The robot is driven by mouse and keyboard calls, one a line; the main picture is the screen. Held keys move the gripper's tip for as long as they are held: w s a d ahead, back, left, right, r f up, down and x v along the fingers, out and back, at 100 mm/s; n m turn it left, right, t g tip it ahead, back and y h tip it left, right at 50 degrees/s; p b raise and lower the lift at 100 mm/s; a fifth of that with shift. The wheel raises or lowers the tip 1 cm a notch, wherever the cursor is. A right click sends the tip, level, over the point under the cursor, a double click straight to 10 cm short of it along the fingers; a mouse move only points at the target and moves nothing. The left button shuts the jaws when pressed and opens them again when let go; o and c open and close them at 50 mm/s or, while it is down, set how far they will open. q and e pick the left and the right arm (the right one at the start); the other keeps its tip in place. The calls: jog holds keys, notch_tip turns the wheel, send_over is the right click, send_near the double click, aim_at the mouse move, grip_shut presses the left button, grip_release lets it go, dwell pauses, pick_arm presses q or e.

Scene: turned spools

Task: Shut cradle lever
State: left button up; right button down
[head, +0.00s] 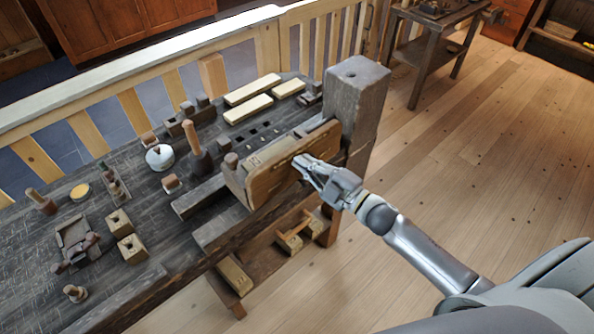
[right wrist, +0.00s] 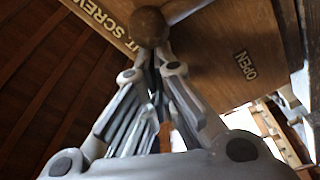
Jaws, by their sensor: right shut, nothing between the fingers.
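A round brown knob (right wrist: 149,27) shows in the right wrist view, with a grey bar running from it to the upper right. I take it for the cradle lever; I cannot make it out in the head view. Behind it is a brown wooden board (right wrist: 215,65) marked "OPEN", which in the head view is the panel (head: 270,183) at the bench end. My right gripper (head: 303,166) is at the panel's face. Its fingers (right wrist: 153,68) are shut and empty, tips right by the knob; I cannot tell whether they touch. My left gripper is out of view.
The dark workbench (head: 150,215) carries wooden blocks, yellow bars (head: 248,109) and a white round tin (head: 159,157). A thick post (head: 355,100) rises beside the panel. A wooden piece (head: 295,232) sits on the lower shelf. The floor (head: 450,160) at right is clear.

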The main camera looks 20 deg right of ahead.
aim_at(309, 148)
jog(key=d+m, duration=0.1)
jog(key=w+d+m, duration=0.1)
jog(key=d+m, duration=0.1)
jog(key=shift+w+d+f+m+t, duration=0.1)
jog(key=shift+w+d+m+t, duration=0.2)
jog(key=shift+d+m, duration=0.45)
jog(key=shift+a, duration=0.15)
jog(key=shift+f+b, duration=0.1)
jog(key=shift+b, duration=0.2)
